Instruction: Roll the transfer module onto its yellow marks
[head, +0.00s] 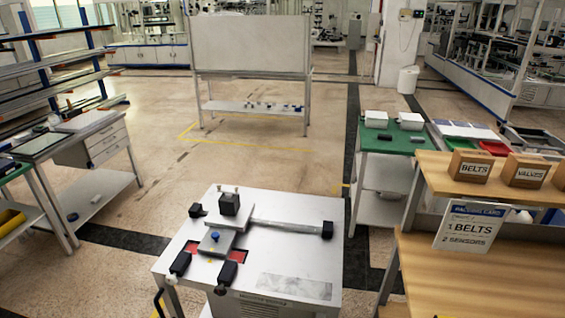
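A metal-topped cart (290,262), which I take to be the transfer module, stands close in front at the bottom centre. Its front carries a label too small to read surely. A dark handle (158,301) shows at its lower left. Neither gripper shows.
A white-panelled bench (250,45) stands at the back. A green-topped table (395,140) and a wooden bench (480,275) with boxes stand right. A drawer bench (100,150) and racks stand left. Open floor (260,170) lies between the cart and the panelled bench.

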